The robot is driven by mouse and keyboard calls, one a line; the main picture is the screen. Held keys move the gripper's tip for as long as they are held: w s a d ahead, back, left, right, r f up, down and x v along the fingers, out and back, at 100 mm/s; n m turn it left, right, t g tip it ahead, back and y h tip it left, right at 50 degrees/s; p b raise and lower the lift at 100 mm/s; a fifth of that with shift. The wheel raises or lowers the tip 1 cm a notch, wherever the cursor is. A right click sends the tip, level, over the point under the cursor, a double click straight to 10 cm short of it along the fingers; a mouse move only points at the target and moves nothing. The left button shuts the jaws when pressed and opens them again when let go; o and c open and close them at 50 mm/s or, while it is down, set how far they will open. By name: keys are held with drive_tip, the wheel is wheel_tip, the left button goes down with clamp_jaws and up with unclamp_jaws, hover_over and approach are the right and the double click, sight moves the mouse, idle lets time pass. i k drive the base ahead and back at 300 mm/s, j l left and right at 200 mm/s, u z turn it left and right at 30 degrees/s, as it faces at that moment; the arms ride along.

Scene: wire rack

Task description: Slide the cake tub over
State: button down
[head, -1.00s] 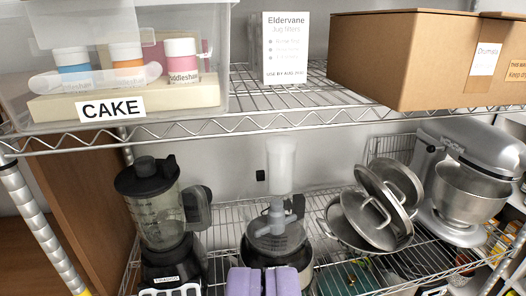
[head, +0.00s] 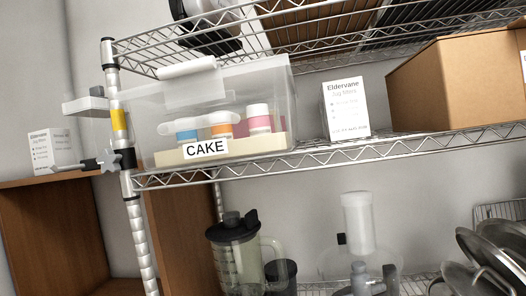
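The cake tub (head: 222,118) is a clear plastic box with a white "CAKE" label on its front. It stands on the middle wire shelf (head: 330,152), close to the left post. Through its walls I see several white-lidded jars, with blue, orange and pink bands, and a pale yellow block along the bottom. A white handle-like bar lies along its top left. The shelf to its right is bare for a short stretch, up to a white "Eldervane" card (head: 346,108). My gripper is not in view.
A cardboard box (head: 440,88) stands right of the card. The left post (head: 119,120) carries a yellow band and a grey knob. An upper wire shelf (head: 330,22) hangs over the tub. A blender (head: 236,250) and metal lids (head: 487,255) are below. A wooden cabinet (head: 45,235) stands left.

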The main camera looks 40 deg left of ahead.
sight(253, 114)
drive_tip(key=i+j+u, duration=0.1)
drive_tip(key=u, duration=0.65)
